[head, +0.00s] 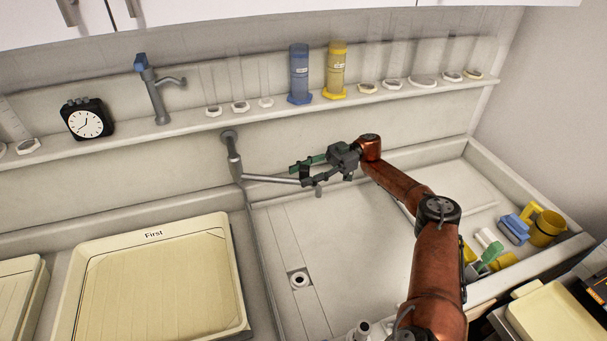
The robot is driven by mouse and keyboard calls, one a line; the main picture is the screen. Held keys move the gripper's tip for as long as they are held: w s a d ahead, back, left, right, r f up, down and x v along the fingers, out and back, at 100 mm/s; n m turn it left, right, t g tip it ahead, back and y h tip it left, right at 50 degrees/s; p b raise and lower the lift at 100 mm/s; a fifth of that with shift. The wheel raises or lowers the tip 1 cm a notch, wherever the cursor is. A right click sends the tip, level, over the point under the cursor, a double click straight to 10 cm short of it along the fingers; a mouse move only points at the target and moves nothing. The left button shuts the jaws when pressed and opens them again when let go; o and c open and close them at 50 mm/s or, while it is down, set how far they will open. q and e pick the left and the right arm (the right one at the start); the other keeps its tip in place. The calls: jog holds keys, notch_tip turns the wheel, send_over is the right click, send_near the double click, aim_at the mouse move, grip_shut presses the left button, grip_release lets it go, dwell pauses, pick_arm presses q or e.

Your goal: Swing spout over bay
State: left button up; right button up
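The grey spout (272,179) runs right from a wall-mounted tap (233,158) above the left edge of the sink bay (350,240). Its downturned end (318,190) hangs over the back left part of the bay. My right gripper (302,174) is at the outer part of the spout, with its fingers pointing left. A gap shows between the greenish upper finger and the dark lower finger, so it looks open. The lower finger overlaps the spout in the picture; I cannot tell whether they touch. My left gripper is not in view.
A tray marked "First" (160,285) lies left of the bay. A shelf (200,128) behind holds a clock (87,120), a second tap (153,88), and blue (300,75) and yellow (336,72) cylinders. A yellow jug (545,228) and other items stand at the bay's right.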

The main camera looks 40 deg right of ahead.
notch_tip(320, 180, up, 10)
dwell(0.6)
